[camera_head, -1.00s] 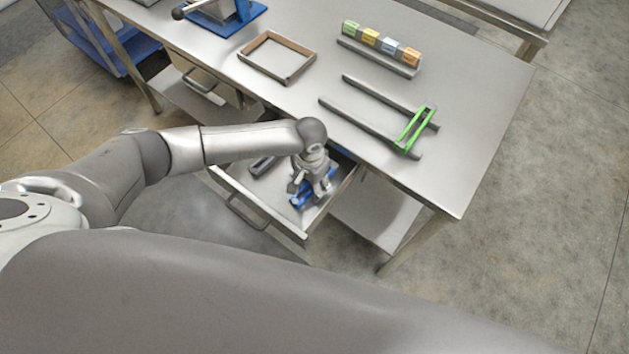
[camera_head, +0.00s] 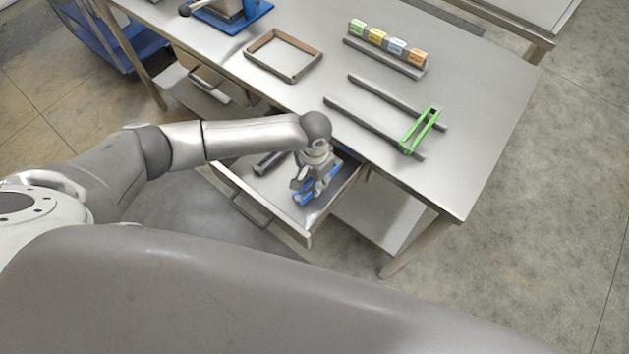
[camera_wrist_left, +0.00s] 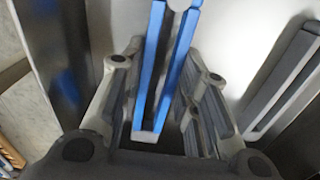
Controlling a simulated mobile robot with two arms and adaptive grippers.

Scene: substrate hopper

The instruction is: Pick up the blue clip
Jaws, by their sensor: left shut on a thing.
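The blue clip (camera_head: 304,197) is at the open drawer (camera_head: 262,208) under the table's front edge. My left gripper (camera_head: 307,190) reaches down into the drawer from above and is shut on the clip. In the left wrist view the blue clip (camera_wrist_left: 165,70) runs lengthwise between the fingers of my left gripper (camera_wrist_left: 162,110), with a pale end piece toward the palm. Whether the clip touches the drawer floor cannot be told. My right gripper does not show.
A dark grey bar-like part (camera_head: 268,163) lies in the drawer left of my gripper; a grey one (camera_wrist_left: 285,85) shows in the wrist view. On the table (camera_head: 470,150) are a green clip (camera_head: 420,130) across two rails, a rectangular frame (camera_head: 283,56) and a rack of coloured blocks (camera_head: 385,50).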

